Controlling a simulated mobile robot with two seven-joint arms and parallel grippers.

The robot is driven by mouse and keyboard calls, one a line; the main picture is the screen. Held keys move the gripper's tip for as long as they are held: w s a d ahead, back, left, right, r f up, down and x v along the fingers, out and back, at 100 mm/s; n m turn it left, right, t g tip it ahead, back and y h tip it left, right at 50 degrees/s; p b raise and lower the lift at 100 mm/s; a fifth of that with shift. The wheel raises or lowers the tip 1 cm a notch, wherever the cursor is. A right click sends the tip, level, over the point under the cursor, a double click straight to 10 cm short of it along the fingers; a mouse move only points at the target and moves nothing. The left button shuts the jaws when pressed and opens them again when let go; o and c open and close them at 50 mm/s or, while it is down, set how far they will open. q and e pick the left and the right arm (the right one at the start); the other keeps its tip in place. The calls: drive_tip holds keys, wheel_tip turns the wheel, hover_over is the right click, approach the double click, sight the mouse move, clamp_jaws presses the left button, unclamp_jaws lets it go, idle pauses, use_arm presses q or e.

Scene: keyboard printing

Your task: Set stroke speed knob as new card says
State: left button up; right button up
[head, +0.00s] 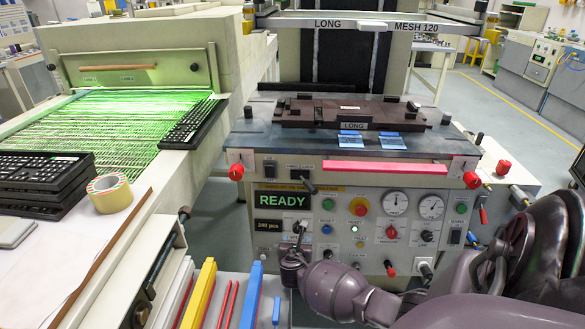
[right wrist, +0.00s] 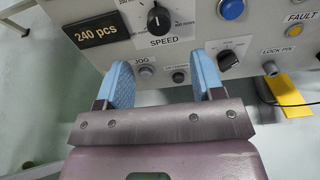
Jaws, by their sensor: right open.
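The black stroke speed knob (right wrist: 160,18) is on the grey machine panel, above the label SPEED, with a white pointer line that looks roughly upright. Its scale is cut off at the top of the right wrist view. In the head view the knob (head: 299,226) sits just beyond my right gripper (head: 294,248). My right gripper (right wrist: 163,78) is open and empty, its two blue-padded fingers apart. It is in front of the panel, below the knob and not around it. No speed card can be made out. My left gripper is not seen.
A second dark knob (right wrist: 228,59) and the JOG button (right wrist: 145,71) are close to my right fingers. The display (head: 282,200) reads READY. A yellow flap (right wrist: 290,97) sticks out lower right. Coloured bars (head: 199,294) stand at the lower left.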

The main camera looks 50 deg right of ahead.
sight(297, 231)
drive_tip(key=b+x, duration=0.1)
drive_tip(key=x, duration=0.2)
drive_tip(key=b+x, duration=0.1)
drive_tip(key=x, duration=0.2)
drive_tip(key=f+b+x, duration=0.1)
drive_tip(key=x, duration=0.2)
drive_tip(key=shift+s+a+b, duration=0.1)
drive_tip(key=shift+s+b, duration=0.05)
drive_tip(key=shift+b, duration=0.25)
drive_tip(key=shift+w+d, duration=0.2)
drive_tip(key=shift+w+d+r, duration=0.1)
drive_tip(key=shift+w+d, duration=0.05)
drive_tip(key=shift+w, duration=0.1)
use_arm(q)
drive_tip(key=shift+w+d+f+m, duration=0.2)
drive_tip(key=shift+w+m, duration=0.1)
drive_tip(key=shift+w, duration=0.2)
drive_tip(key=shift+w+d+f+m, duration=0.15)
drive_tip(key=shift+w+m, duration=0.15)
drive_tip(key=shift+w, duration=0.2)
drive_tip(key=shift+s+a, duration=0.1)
use_arm(e)
drive_tip(key=shift+r, duration=0.1)
drive_tip(key=shift+c, duration=0.3)
drive_tip(key=c, duration=0.9)
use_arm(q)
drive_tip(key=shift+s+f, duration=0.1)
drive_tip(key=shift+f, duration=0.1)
use_arm(e)
drive_tip(key=shift+o, duration=0.2)
